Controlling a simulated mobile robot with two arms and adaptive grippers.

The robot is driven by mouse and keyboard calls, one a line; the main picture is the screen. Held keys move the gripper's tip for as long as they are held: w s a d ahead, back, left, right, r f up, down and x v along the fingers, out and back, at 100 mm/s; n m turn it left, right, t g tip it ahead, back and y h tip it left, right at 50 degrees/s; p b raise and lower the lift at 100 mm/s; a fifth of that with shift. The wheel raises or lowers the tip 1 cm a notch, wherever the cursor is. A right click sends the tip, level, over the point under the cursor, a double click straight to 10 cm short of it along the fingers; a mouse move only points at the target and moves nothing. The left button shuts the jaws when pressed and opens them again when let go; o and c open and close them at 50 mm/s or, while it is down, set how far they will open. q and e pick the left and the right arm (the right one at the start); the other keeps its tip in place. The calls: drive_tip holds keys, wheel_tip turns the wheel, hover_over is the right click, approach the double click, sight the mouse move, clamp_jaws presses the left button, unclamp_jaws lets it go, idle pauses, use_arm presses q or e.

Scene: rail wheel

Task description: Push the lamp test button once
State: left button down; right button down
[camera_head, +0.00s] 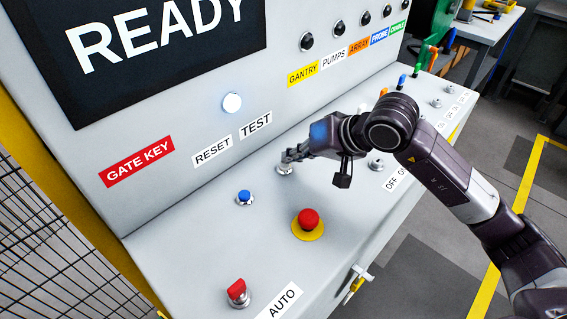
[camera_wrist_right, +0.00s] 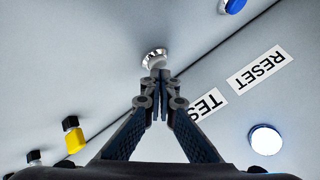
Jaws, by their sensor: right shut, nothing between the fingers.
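The lamp test button (camera_wrist_right: 154,55) is a small pale button in a silver ring on the grey console, near the TEST label (camera_head: 256,125). In the head view its ring (camera_head: 285,170) shows just below my right fingertips. My right gripper (camera_head: 288,157) is shut and empty, reaching in from the right. In the right wrist view its closed fingertips (camera_wrist_right: 157,74) overlap the lower edge of the button, partly hiding it. I cannot tell whether they touch it. My left gripper is not in view.
A blue reset button (camera_head: 244,197), a red emergency stop (camera_head: 308,219) on a yellow ring and a red selector (camera_head: 237,290) sit on the console. A white lamp (camera_head: 232,102) is on the upright panel. More knobs and coloured levers stand towards the far right.

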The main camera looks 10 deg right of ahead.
drive_tip(key=shift+r, duration=0.2)
wheel_tip(320, 180, up, 6)
drive_tip(key=p, duration=0.2)
idle(0.5)
idle(0.6)
